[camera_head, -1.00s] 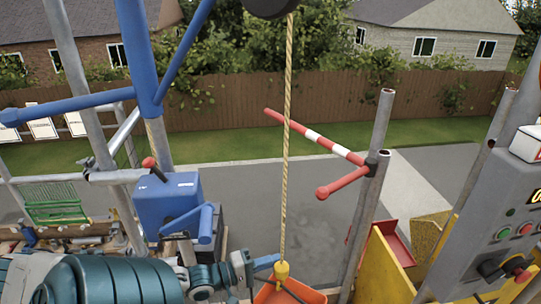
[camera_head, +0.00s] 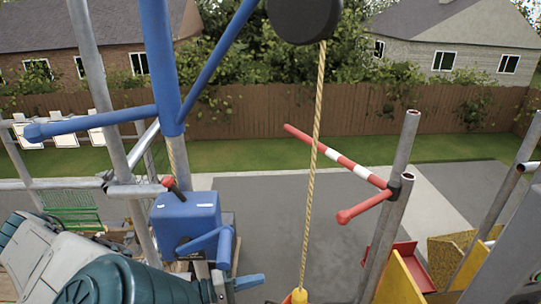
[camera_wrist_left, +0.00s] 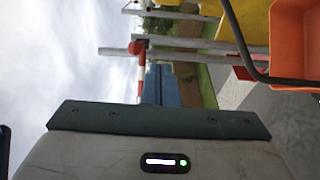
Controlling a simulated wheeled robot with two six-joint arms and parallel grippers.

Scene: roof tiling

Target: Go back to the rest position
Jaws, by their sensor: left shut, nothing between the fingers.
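My left gripper (camera_head: 246,284) is at the bottom of the head view, its blue fingers shut with nothing between them. It is just below the blue winch box (camera_head: 187,216) and left of the hanging rope (camera_head: 314,150), apart from the rope. My teal and white left arm fills the lower left corner. My right gripper is not in view.
The rope ends in a yellow fitting (camera_head: 299,296) at the bottom edge. An orange bucket (camera_wrist_left: 296,50) shows in the left wrist view. A red and white barrier arm (camera_head: 335,157) juts left from grey posts (camera_head: 395,190). Blue hoist bars stand at left. Grey paving lies between.

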